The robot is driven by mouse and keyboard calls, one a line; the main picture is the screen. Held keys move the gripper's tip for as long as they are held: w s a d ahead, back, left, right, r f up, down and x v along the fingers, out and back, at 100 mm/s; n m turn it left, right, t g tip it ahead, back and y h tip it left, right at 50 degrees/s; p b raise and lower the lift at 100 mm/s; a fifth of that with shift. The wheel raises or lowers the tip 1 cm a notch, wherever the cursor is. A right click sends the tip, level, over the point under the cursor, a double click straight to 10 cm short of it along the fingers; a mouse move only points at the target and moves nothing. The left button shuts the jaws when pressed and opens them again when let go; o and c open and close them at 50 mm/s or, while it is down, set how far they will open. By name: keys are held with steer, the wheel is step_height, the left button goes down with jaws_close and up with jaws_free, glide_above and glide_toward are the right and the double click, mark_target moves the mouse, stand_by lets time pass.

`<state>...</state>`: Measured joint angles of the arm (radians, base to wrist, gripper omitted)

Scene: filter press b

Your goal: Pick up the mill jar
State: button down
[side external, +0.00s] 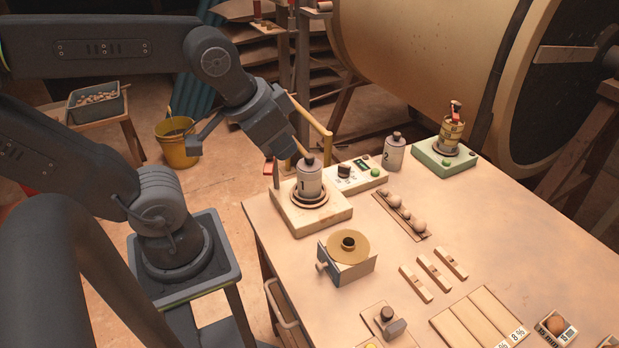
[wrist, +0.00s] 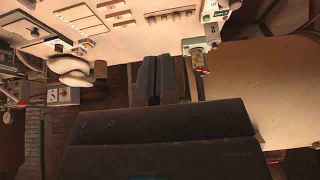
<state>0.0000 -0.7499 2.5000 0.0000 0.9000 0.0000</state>
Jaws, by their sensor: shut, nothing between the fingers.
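Two pale grey jars with dark lids show in the side view. The jar marked 1 (side external: 309,184) stands upright in a ringed seat on a cream block (side external: 330,217). The jar marked 2 (side external: 394,155) stands upright on the table behind it; it also shows in the wrist view (wrist: 212,31). I cannot tell which is the mill jar. My gripper (side external: 284,150) is above and left of jar 1, apparently apart from it. In the wrist view my gripper's dark fingers (wrist: 155,80) are together with nothing between them. Jar 1 is not clear in the wrist view.
A yellow container (side external: 452,131) sits on a green base (side external: 441,160) at the back. A control box (side external: 360,176) stands beside jar 1. A blue-grey fixture with a brown disc (side external: 347,258) is in front. The large drum (side external: 430,60) lies behind the table.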

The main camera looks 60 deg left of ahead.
steer(key=shift+c, duration=1.2)
jaws_free()
steer(key=n+g+y, duration=0.3)
steer(key=n+y, duration=0.1)
steer(key=n, duration=0.7)
glide_toward(309, 156)
steer(key=x, duration=0.7)
steer(key=shift+d, duration=0.25)
steer(key=shift+a+x, duration=0.1)
steer(key=shift+x, duration=1.25)
steer(key=shift+a+x, duration=0.15)
steer(key=shift+x, duration=1.25)
